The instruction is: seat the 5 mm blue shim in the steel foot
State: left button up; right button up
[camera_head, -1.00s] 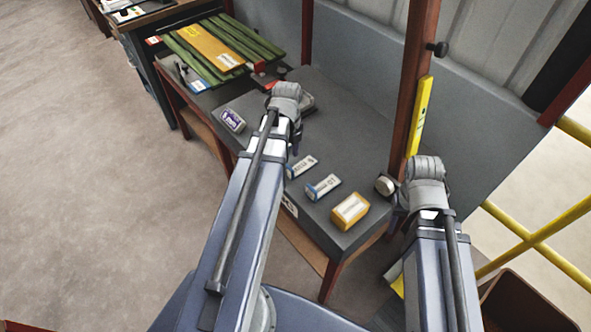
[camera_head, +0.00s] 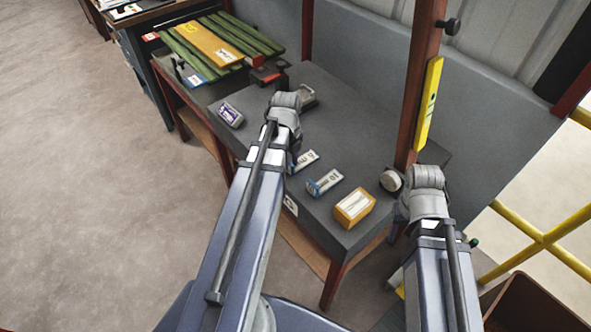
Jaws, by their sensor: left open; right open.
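A small blue-purple and white labelled block (camera_head: 230,115) lies on the grey bench at the left; its print is too small to read surely. Two blue-and-white labelled pieces lie nearer the front, one (camera_head: 304,160) partly behind my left arm and one (camera_head: 324,182) in the clear. I cannot tell for sure which is the 5 mm shim. A grey metal piece (camera_head: 307,95), possibly the steel foot, is partly hidden behind my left wrist. My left gripper (camera_head: 287,108) is over the bench, my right gripper (camera_head: 424,188) off its right corner. Both are open, fingers largely hidden by the wrists.
A red-brown post (camera_head: 412,90) with a yellow level (camera_head: 429,104) rises there. Green slats (camera_head: 195,52) lie at the back left. The bench (camera_head: 350,125) centre is clear.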

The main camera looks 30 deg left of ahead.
pick_arm(q)
jog(key=shift+f, duration=0.35)
jog(key=shift+c, duration=0.2)
grip_shut()
